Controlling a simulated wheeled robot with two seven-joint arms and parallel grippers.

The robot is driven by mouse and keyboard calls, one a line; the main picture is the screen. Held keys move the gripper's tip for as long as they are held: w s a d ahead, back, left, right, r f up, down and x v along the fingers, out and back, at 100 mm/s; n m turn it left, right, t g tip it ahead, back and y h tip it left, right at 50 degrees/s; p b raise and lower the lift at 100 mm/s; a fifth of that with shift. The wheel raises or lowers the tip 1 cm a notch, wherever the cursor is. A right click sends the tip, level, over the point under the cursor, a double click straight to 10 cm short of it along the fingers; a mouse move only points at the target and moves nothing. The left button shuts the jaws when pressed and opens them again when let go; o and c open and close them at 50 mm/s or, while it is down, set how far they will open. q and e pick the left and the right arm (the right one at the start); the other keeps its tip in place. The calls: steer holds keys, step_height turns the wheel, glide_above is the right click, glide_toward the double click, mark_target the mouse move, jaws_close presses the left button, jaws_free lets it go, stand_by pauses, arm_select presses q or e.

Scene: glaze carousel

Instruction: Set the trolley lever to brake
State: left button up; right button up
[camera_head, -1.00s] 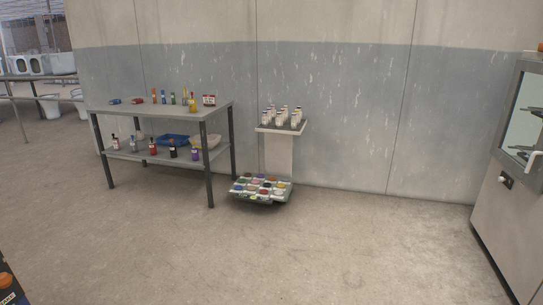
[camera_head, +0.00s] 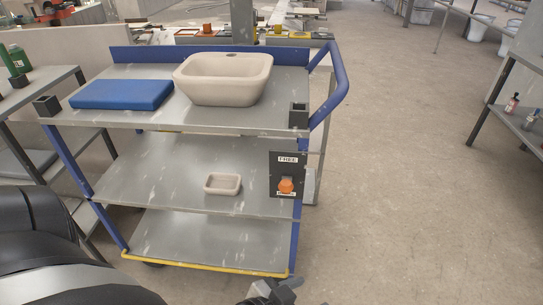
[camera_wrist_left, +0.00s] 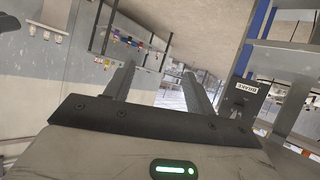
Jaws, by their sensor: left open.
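The trolley (camera_head: 240,118) is a grey three-shelf cart with blue posts and a blue push handle. A black lever panel (camera_head: 276,163) is fixed at its right front post, with a white FREE label at the top. The orange lever knob (camera_head: 286,186) is low on the panel, just above a lower label that it partly covers. The panel also shows in the left wrist view (camera_wrist_left: 243,90), tilted, with a label hard to read. My left gripper (camera_head: 276,291) is at the bottom edge, below the panel and apart from it. Its fingers are spread and empty in the wrist view (camera_wrist_left: 160,88).
A beige basin (camera_head: 224,80) and a blue block (camera_head: 122,94) are on the top shelf. A small dish (camera_head: 223,184) is on the middle shelf. A grey shelf unit (camera_head: 45,85) stands close at the left. The floor right of the trolley is clear.

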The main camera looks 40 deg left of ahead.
arm_select(q)
steer(key=w+a+r+n+t+y, duration=0.1)
steer(key=w+a+r+n+t, duration=0.1)
steer(key=w+r+t, duration=0.25)
steer(key=n+y+p, duration=0.2)
steer(key=n+y, duration=0.5)
steer(key=y, duration=0.2)
glide_toward(288, 182)
steer(key=shift+t, duration=0.25)
steer(key=f+x, duration=0.1)
steer(key=x, duration=0.6)
steer(key=f+x, duration=0.1)
steer(key=x, duration=0.2)
steer(key=shift+w+a+f, duration=0.3)
steer(key=shift+a, duration=0.1)
steer(key=shift+w+a, duration=0.2)
steer(key=shift+w, duration=0.3)
arm_select(e)
steer(key=shift+s+r, duration=0.2)
